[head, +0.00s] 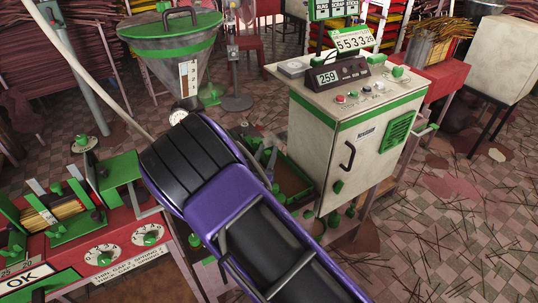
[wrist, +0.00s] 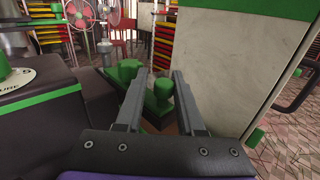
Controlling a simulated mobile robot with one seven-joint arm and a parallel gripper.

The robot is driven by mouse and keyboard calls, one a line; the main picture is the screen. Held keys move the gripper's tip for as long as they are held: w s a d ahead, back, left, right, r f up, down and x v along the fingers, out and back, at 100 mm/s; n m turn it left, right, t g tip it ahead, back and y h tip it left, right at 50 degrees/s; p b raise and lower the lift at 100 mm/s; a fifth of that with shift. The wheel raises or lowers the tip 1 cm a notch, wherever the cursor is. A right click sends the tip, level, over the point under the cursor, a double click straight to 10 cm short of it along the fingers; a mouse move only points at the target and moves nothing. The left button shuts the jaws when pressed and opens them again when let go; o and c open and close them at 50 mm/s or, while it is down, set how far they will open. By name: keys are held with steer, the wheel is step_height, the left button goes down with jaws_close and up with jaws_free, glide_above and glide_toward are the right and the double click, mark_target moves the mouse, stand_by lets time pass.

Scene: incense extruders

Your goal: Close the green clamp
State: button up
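In the wrist view, my gripper (wrist: 161,82) is open, its two grey fingers spread apart with nothing held between them. A green knob-like part (wrist: 162,88) shows between the fingers, and a taller green knob (wrist: 128,70) stands just behind the left finger. Both belong to a green assembly beside the white cabinet; I cannot tell which part is the green clamp, or whether it is open. No contact with the fingers is visible. In the head view, my purple arm hides much of this assembly; part of its green frame (head: 292,183) shows past the arm.
A white control cabinet (head: 340,150) with green trim stands close on the right. A red bench (head: 100,255) with dials and green fittings is at left. A green-rimmed hopper (head: 165,50) stands behind. Tiled floor with scattered sticks (head: 470,220) lies open at right.

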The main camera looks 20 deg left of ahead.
steer(key=shift+o, duration=1.3)
steer(key=shift+s, duration=0.1)
steer(key=s+d, duration=0.1)
steer(key=s, duration=1.6)
steer(key=shift+d, duration=0.25)
